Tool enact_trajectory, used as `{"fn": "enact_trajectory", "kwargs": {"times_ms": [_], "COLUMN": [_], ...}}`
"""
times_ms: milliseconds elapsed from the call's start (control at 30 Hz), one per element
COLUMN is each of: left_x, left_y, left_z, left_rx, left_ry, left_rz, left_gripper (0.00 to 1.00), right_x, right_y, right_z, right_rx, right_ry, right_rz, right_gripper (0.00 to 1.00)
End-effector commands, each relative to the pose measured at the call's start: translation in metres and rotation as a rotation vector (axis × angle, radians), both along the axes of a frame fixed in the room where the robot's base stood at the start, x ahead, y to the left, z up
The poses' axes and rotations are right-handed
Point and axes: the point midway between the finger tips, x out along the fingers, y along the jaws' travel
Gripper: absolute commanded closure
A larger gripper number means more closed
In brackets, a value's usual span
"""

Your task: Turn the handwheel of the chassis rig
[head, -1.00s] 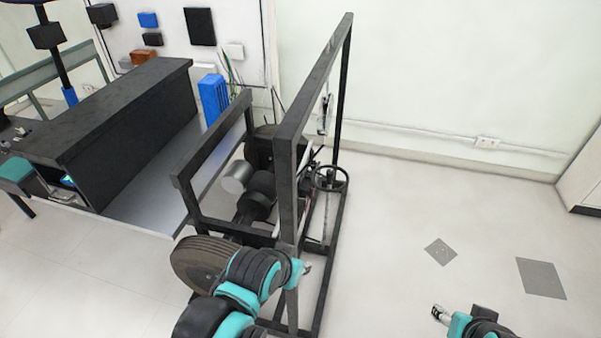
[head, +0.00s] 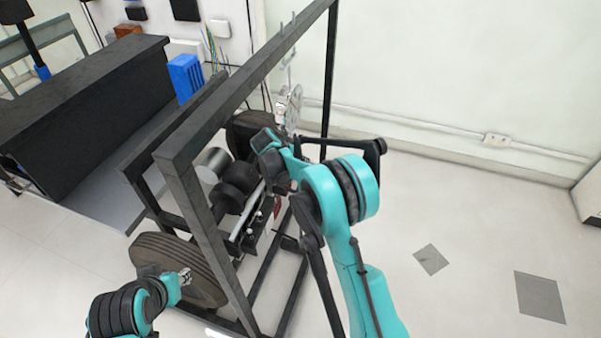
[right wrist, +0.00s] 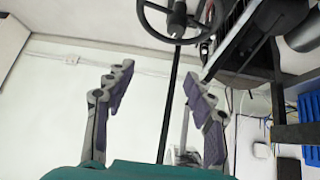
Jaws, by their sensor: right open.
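The black handwheel (right wrist: 177,20) is at the top of the right wrist view, with part of its rim cut off. My right gripper (right wrist: 158,82) is open, its two fingers apart with nothing between them but background. The wheel lies beyond the fingertips, and I see no contact. In the head view my right arm reaches over the chassis rig (head: 178,165) and hides the handwheel; its fingers are not clear there. My left gripper (head: 186,275) is beside the rig's near wheel with a tyre (head: 205,285); its jaws are too small to read.
The rig's tall black frame stands between my two arms. A dark bench (head: 85,100) and a blue crate (head: 185,77) are on the left.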

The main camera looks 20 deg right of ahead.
Motion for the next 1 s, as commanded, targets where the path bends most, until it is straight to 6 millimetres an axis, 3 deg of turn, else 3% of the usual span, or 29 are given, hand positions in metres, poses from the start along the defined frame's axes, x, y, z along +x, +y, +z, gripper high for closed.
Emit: {"fn": "enact_trajectory", "kwargs": {"times_ms": [33, 100, 267, 467, 733, 1000], "left_x": [0.000, 0.000, 0.000, 0.000, 0.000, 0.000], "left_y": [0.000, 0.000, 0.000, 0.000, 0.000, 0.000], "left_z": [-0.003, -0.004, -0.006, -0.012, -0.030, -0.037], "left_rx": [0.000, 0.000, 0.000, 0.000, 0.000, 0.000], "left_ry": [0.000, 0.000, 0.000, 0.000, 0.000, 0.000], "left_rz": [0.000, 0.000, 0.000, 0.000, 0.000, 0.000], "left_gripper": [0.68, 0.68, 0.68, 0.68, 0.68, 0.68], "right_x": [0.013, 0.024, 0.038, 0.046, 0.066, 0.076], "right_y": [0.002, 0.003, 0.004, -0.003, -0.027, -0.039], "right_z": [-0.024, -0.049, -0.087, -0.108, -0.140, -0.153], "right_rx": [-0.007, -0.015, -0.029, -0.033, -0.032, -0.032], "right_ry": [-0.014, -0.036, -0.071, -0.083, -0.083, -0.083], "right_rz": [-0.027, -0.066, -0.124, -0.144, -0.144, -0.143], "right_gripper": [0.45, 0.45, 0.45, 0.45, 0.45, 0.45]}}
